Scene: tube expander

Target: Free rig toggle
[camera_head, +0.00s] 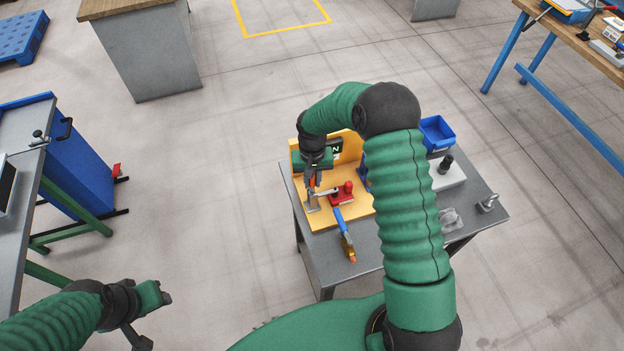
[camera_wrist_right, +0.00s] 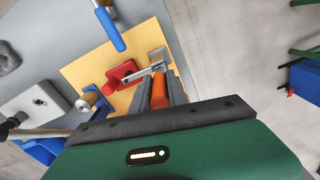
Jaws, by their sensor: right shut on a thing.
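The rig is a yellow board (camera_head: 326,215) with an upright back panel on a small grey table. A toggle clamp with a metal bracket (camera_head: 312,201) stands on it, its arm reaching to a red block (camera_head: 343,192). My right gripper (camera_head: 313,181) points down at the clamp. In the right wrist view, the clamp's orange handle (camera_wrist_right: 160,92) lies between my right fingers, which are shut on it. The bracket (camera_wrist_right: 158,56) and red block (camera_wrist_right: 121,76) show just beyond the fingertips. My left gripper (camera_head: 160,296) is at the lower left, away from the table; its jaw opening is unclear.
A blue-handled tool (camera_head: 340,222) with a copper-coloured end lies at the board's front edge. A blue bin (camera_head: 437,133), a white block (camera_head: 448,175) and small grey parts (camera_head: 451,218) are on the table's right side. Open floor surrounds the table.

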